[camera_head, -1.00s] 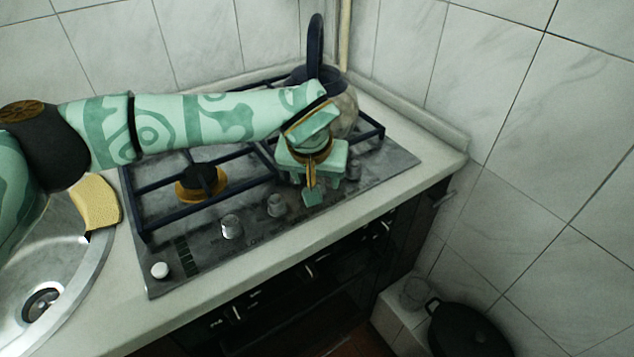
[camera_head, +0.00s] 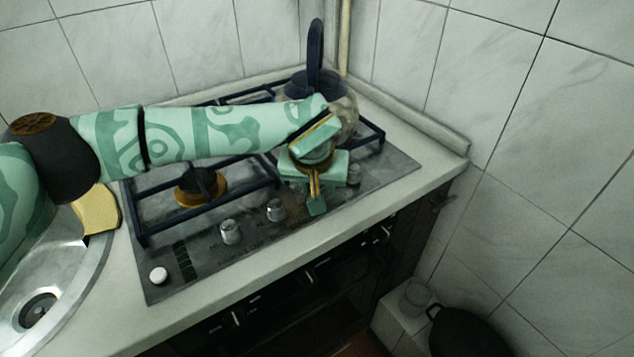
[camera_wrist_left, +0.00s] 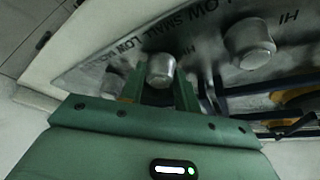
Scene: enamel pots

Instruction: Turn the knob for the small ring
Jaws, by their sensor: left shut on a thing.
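The stove's front panel (camera_head: 205,262) carries a row of silver knobs. In the head view my left gripper (camera_head: 316,203) reaches down over the panel and hides the knob under it. In the left wrist view my left gripper (camera_wrist_left: 160,97) is shut on a silver knob (camera_wrist_left: 161,70), one finger on each side. Printed words, SMALL among them, show beside that knob. Other knobs, one to the right (camera_wrist_left: 250,43) and one to the left (camera_wrist_left: 113,84), stand free. I cannot tell how far the held knob is turned. My right gripper is out of view.
A kettle (camera_head: 347,117) with a dark blue handle stands at the back right, partly behind my arm. Dark grates (camera_head: 150,188) cover the burners. A sink (camera_head: 60,300) and yellow sponge (camera_head: 97,211) lie left. A dark pot (camera_head: 468,333) stands low right.

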